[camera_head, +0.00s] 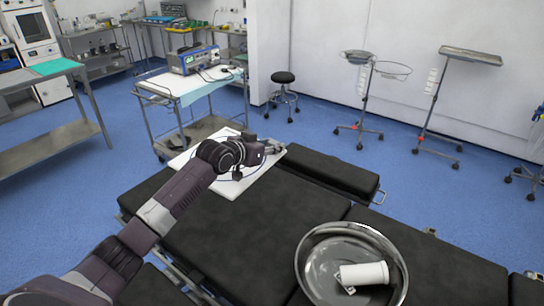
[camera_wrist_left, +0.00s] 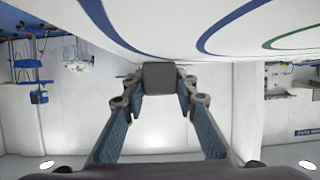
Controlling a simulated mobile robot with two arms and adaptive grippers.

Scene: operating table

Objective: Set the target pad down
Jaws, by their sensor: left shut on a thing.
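The target pad (camera_head: 238,187) is a flat white board with dark ring lines, at the far left end of the black operating table (camera_head: 265,225). In the left wrist view the pad (camera_wrist_left: 180,22) shows at the top, white with blue and green curves. My left gripper (camera_head: 271,148) reaches over the pad, with its fingers near the pad's right edge. In the left wrist view its blue-lined fingers (camera_wrist_left: 162,100) close around a dark grey block at the pad's edge. Whether the pad touches the table is hidden. My right gripper is not in view.
A steel basin (camera_head: 312,245) with a white cylinder (camera_head: 366,274) inside stands on the front right of the table. A stool (camera_head: 284,78) and steel stands (camera_head: 470,56) are farther back. The table's middle is clear.

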